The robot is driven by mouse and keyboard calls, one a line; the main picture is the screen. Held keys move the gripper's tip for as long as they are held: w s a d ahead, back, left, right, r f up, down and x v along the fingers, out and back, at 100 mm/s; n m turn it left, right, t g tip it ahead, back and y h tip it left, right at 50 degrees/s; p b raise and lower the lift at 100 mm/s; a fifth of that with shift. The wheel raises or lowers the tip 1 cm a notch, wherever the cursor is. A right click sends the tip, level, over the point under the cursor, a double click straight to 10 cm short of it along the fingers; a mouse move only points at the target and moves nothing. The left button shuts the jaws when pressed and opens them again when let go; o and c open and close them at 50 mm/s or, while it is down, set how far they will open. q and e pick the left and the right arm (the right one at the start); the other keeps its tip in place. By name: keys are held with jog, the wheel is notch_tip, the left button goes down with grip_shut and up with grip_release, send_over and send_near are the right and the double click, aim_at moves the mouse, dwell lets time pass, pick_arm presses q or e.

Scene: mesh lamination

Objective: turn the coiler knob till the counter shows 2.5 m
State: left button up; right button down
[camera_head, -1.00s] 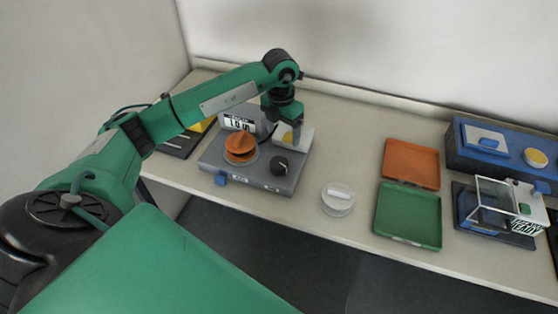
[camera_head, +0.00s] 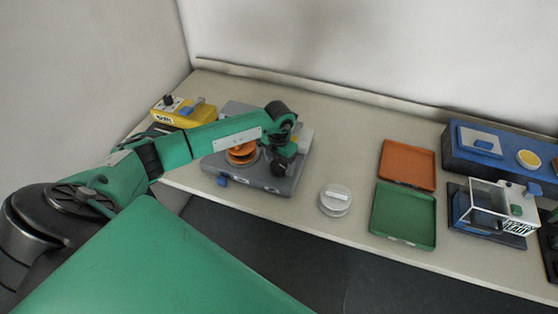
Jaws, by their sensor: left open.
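The grey coiler (camera_head: 215,164) stands on the bench at the left, with an orange spool (camera_head: 241,155) on its top. The black coiler knob (camera_head: 278,168) is on its right part. My left gripper (camera_head: 283,160) points down right at the knob and covers most of it. It is open; I cannot tell whether its fingers are around the knob or just above it. The counter display is hidden behind my left forearm, so no reading shows. My right gripper is out of view.
A yellow device (camera_head: 182,112) stands behind my left arm. The bench between coiler and trays is mostly clear.

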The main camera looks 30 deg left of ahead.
pick_arm(q)
jog(key=shift+f, duration=0.15)
jog(key=c, duration=1)
